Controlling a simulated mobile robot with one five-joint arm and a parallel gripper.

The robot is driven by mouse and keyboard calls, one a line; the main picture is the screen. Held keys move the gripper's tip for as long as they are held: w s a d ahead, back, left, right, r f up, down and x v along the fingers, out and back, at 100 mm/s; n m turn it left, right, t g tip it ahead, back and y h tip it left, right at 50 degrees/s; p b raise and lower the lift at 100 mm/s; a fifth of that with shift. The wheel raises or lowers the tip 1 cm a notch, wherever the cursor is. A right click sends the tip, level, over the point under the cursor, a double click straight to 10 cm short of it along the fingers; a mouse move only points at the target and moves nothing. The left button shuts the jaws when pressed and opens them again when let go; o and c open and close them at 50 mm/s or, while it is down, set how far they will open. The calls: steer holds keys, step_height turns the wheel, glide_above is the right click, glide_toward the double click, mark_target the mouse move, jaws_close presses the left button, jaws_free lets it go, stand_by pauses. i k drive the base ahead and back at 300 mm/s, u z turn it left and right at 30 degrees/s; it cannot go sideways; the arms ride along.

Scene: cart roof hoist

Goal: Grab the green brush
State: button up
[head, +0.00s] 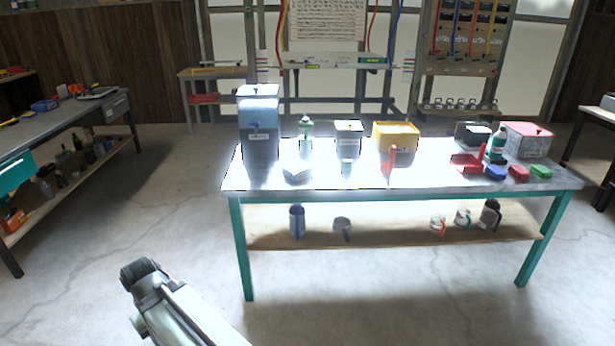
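A small green item (541,171) lies at the right end of the bright metal-topped table (410,179). It is low and block-shaped. It is the likeliest match for the green brush, but it is too small to make out bristles. A part of my arm shows at the bottom left, well in front of the table and apart from everything on it. No gripper fingers can be made out.
Beside the green item are a red one (519,172), a blue one (495,172) and a green bottle (497,143). A pink box (528,138) stands behind. A workbench (50,128) is at left. The floor before the table is clear.

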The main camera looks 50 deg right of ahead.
mark_target(346, 167)
steer(key=z, duration=0.65)
steer(key=i, duration=1.05)
steer(key=u, duration=0.1)
steer(key=k, duration=0.8)
steer(key=z, duration=0.2)
steer(key=i, duration=0.8)
steer(key=u, duration=0.05)
